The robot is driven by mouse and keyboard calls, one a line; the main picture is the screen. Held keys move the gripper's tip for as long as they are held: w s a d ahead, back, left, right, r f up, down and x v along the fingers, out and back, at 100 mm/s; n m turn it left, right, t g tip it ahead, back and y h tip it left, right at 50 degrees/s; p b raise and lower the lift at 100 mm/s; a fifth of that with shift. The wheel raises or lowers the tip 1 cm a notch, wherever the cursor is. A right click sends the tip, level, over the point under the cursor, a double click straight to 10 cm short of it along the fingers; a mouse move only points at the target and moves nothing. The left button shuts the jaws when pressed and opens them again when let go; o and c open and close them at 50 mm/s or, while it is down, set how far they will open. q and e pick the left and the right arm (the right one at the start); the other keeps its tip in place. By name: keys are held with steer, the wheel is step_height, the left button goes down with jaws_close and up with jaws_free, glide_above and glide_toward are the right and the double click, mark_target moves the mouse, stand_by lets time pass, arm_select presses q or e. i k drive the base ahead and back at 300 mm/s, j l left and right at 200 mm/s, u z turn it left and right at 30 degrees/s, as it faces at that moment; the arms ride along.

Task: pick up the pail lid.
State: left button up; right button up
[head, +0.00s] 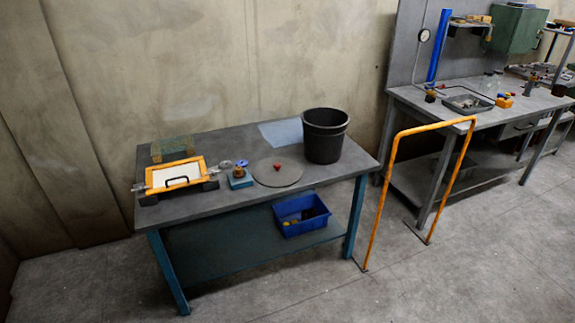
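Neither of my grippers shows in the head view.
The grey table (225,204) also holds an orange-framed tray (180,175), a small blue block (240,181) with parts, and a blue-grey sheet (283,132). A blue bin (301,222) sits on the lower shelf. An orange rail (385,200) stands to the right, before a second bench (425,101). The floor in front is clear.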

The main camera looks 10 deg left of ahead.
mark_target(272, 172)
steer(key=i+l+u, duration=0.15)
steer(key=i, duration=0.45)
steer(key=i+l+u, duration=0.15)
steer(key=i+l, duration=0.25)
steer(key=i, duration=0.15)
steer(key=i+l+u, duration=0.15)
steer(key=i+l, duration=0.25)
steer(key=i, duration=0.2)
